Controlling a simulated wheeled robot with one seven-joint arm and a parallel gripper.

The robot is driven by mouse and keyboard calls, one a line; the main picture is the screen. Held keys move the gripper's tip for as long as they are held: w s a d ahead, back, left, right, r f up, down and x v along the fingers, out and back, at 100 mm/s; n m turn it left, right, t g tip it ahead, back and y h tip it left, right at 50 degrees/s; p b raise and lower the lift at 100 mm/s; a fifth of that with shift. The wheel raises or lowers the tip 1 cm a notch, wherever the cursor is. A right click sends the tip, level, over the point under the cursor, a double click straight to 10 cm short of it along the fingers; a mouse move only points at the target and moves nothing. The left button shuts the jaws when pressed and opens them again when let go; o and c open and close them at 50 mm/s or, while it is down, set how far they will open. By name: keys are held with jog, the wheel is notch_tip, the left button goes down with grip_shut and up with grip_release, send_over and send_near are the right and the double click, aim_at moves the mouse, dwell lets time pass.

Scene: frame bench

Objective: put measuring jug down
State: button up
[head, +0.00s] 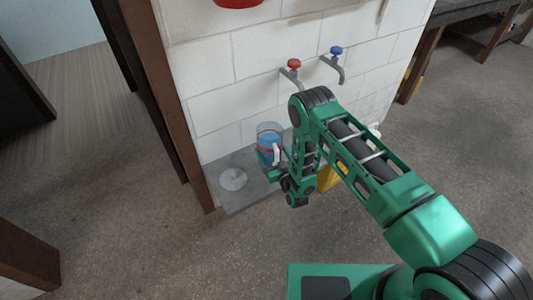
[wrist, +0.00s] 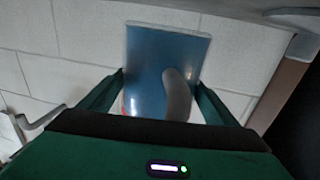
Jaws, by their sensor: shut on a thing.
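The measuring jug (head: 268,139) is clear with blue contents, a red band and a whitish handle. My gripper (head: 276,168) is shut on it, beside the block wall and over the grey slab (head: 226,166). In the wrist view the jug (wrist: 150,70) stands between the two green fingers of my gripper (wrist: 157,98), its pale handle toward the camera. I cannot tell whether the jug's base touches the slab, since my gripper and arm hide part of it.
A round pale disc, perhaps a drain cover (head: 232,179), lies on the slab left of the jug. Taps with a red knob (head: 294,64) and a blue knob (head: 336,51) stick out above. A yellow object (head: 328,178) is partly behind my arm. A brown post (head: 165,100) stands left.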

aim_at(271, 157)
jog(key=shift+w+f, duration=0.1)
jog(key=shift+f, duration=1.85)
jog(key=o, duration=2)
jog(key=shift+f, duration=0.2)
jog(key=shift+o, duration=0.2)
jog(key=shift+s+r, duration=0.1)
jog(key=shift+s, duration=0.1)
jog(key=v, duration=1.2)
jog(key=shift+w+d, duration=0.1)
